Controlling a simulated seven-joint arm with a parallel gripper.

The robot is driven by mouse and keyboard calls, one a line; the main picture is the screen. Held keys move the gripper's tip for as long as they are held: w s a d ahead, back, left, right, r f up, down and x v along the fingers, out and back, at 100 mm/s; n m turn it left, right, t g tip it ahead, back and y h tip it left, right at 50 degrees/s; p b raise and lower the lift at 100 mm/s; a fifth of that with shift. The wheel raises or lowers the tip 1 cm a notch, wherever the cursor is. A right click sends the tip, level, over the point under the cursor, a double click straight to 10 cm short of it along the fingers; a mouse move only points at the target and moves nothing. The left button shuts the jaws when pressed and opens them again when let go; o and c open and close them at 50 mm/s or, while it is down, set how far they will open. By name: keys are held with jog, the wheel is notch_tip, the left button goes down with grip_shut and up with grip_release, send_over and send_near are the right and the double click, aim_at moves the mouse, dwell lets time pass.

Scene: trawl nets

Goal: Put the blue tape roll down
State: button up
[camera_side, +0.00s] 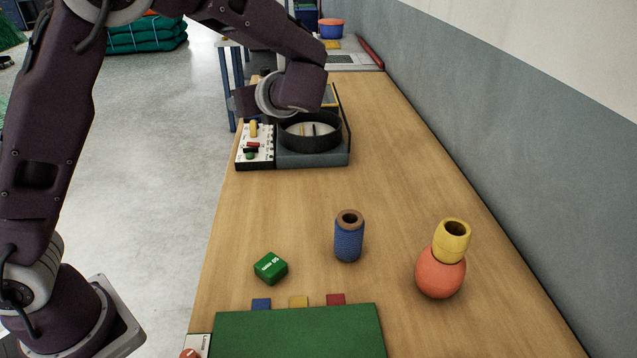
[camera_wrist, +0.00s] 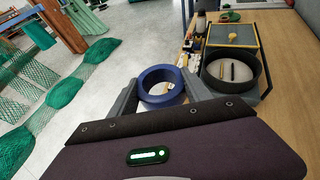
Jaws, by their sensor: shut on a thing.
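The blue tape roll (camera_wrist: 165,102) shows in the wrist view as a thick ring between the two grey fingers of my gripper (camera_wrist: 161,88). My gripper is shut on it, with one finger on its left side and one on its right. In that view the roll appears left of the round black pan (camera_wrist: 255,82).
The black pan (camera_side: 310,145) sits on a grey device beside a control panel (camera_side: 255,157). Nearer are a blue spool (camera_side: 348,242), a green block (camera_side: 270,268), a green mat (camera_side: 300,335) and a yellow cylinder (camera_side: 452,240) atop an orange ball (camera_side: 440,275). The middle of the table is clear.

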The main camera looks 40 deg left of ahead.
jog(key=w+a+f+m+t+h, duration=0.1)
jog(key=w+a+f+m+t, duration=0.15)
jog(key=w, duration=0.45)
notch_tip(320, 180, up, 4)
jog(key=m+t+h, duration=0.6)
jog(key=m+h, duration=0.8)
jog(key=h, duration=0.1)
send_over(317, 183)
jog(key=shift+m, duration=0.25)
notch_tip(317, 183, down, 28)
jog(key=shift+f, duration=0.1)
jog(key=o, duration=1.4)
jog(key=shift+f, duration=0.1)
